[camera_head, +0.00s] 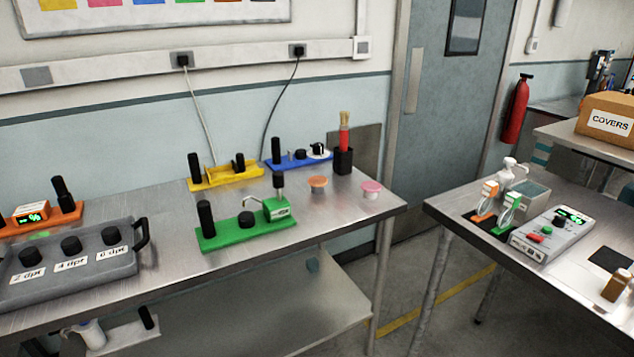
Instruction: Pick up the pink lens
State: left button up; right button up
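The pink lens (371,186) is a small round pink-topped piece on a pale base. It stands upright on the metal table (330,215) near its right end. An orange lens-like piece (317,182) of similar shape stands a little to its left. Neither of my grippers shows in the head view, and nothing touches the pink lens.
A green module (245,232), a yellow module (226,176) and a blue module (297,159) stand left of the lens. A black cup with a brush (344,158) is behind it. A grey tray (70,275) is front left. A second table (470,205) stands right, across a gap.

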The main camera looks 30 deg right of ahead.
aim_at(370, 186)
jog(key=z, duration=1.25)
jog(key=i+l, duration=0.2)
jog(key=i, duration=0.2)
jog(key=i+l, duration=0.2)
jog(key=i, duration=0.15)
